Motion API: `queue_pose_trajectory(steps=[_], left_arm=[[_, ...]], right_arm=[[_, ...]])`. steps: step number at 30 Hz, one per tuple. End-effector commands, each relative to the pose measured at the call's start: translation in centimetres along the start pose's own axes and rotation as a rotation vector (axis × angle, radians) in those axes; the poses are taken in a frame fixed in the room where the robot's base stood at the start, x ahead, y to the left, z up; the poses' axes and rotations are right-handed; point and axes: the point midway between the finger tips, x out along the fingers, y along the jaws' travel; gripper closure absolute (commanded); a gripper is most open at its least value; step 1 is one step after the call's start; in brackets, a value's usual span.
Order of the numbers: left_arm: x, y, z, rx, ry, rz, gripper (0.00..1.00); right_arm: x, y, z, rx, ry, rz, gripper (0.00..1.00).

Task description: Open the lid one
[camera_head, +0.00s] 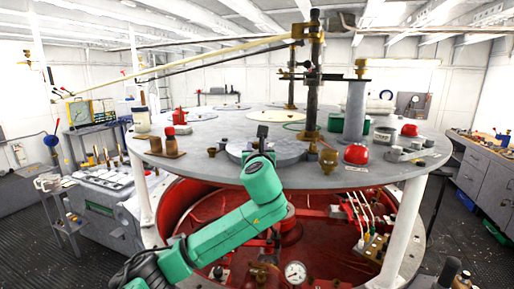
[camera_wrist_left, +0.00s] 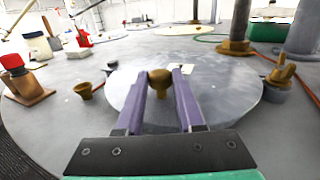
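The lid (camera_head: 289,151) is a round grey disc lying flat on the grey round table top. It also shows in the left wrist view (camera_wrist_left: 226,98), with a brown rounded knob (camera_wrist_left: 160,78) standing on it. My left gripper (camera_wrist_left: 160,74) has its two purple fingers on either side of the knob, and the knob fills the gap at the fingertips, so it looks shut on it. In the head view, my left gripper (camera_head: 262,133) is over the lid, seen from behind, and its arm hides part of the lid. My right gripper is not in view.
A dark vertical post (camera_head: 313,90) stands behind the lid. A red domed part (camera_head: 356,154) and a brass cup (camera_head: 328,160) sit to its right. A red bottle on a brown block (camera_wrist_left: 24,82) is at the left. Red machinery lies under the table top.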

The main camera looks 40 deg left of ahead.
Motion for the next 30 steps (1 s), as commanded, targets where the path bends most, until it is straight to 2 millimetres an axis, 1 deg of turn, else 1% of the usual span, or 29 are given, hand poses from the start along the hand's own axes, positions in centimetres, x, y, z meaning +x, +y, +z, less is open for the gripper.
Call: queue_pose_trajectory(steps=[15, 30], left_arm=[[0.07, 0.07, -0.22, 0.002, 0.006, 0.003, 1.00], [0.08, 0.06, -0.30, 0.003, 0.007, 0.003, 1.00]], right_arm=[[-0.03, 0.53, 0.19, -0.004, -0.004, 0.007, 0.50], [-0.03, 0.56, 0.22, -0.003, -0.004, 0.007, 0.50]])
